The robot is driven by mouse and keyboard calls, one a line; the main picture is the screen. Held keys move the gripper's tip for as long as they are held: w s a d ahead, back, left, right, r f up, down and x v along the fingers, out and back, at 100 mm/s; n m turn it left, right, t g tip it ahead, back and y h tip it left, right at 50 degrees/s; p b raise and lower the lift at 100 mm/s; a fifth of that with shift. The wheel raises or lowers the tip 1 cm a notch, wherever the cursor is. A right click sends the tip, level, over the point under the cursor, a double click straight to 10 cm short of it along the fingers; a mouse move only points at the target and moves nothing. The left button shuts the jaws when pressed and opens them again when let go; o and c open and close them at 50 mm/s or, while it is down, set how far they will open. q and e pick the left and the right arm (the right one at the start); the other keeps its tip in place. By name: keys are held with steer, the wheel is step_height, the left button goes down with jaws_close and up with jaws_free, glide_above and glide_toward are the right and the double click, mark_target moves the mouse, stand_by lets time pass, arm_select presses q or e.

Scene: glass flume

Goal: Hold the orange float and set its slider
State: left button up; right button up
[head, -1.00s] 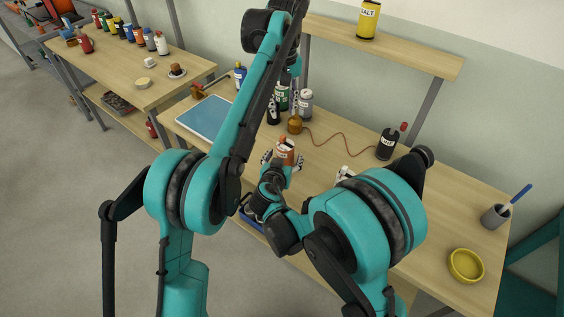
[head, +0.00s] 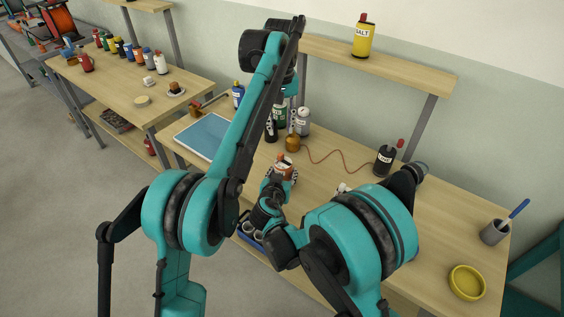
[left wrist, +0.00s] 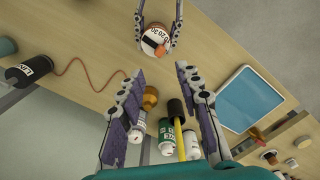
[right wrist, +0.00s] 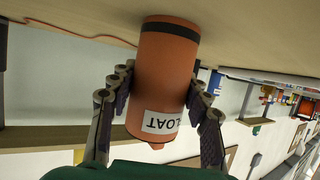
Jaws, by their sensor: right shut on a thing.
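The orange float (right wrist: 165,75) is a cylinder with a dark band and a white label. My right gripper (right wrist: 160,105) is shut around it, one finger on each side. The head view shows the float (head: 281,157) low over the bench, partly covered by the gripper. In the left wrist view the float's pale numbered face (left wrist: 153,40) shows with an orange piece, perhaps the slider (left wrist: 160,49), between the right gripper's fingers. My left gripper (left wrist: 162,85) is open with nothing clearly between its fingers. In the head view it hangs among the bottles, beyond the float, partly hidden by its arm.
Several bottles (head: 302,121) and an amber flask (head: 292,144) stand behind the float. A brown cord runs to a black bottle (head: 383,160). A blue panel (head: 203,134) lies at left, a yellow bowl (head: 467,282) at right. A shelf with a salt bottle (head: 362,38) rises behind.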

mark_target(281, 154)
arm_select(q)
step_height(281, 154, down, 11)
steer(key=m, duration=0.9)
steer(key=shift+r+m, duration=0.2)
steer(key=shift+m, duration=0.1)
jaws_close()
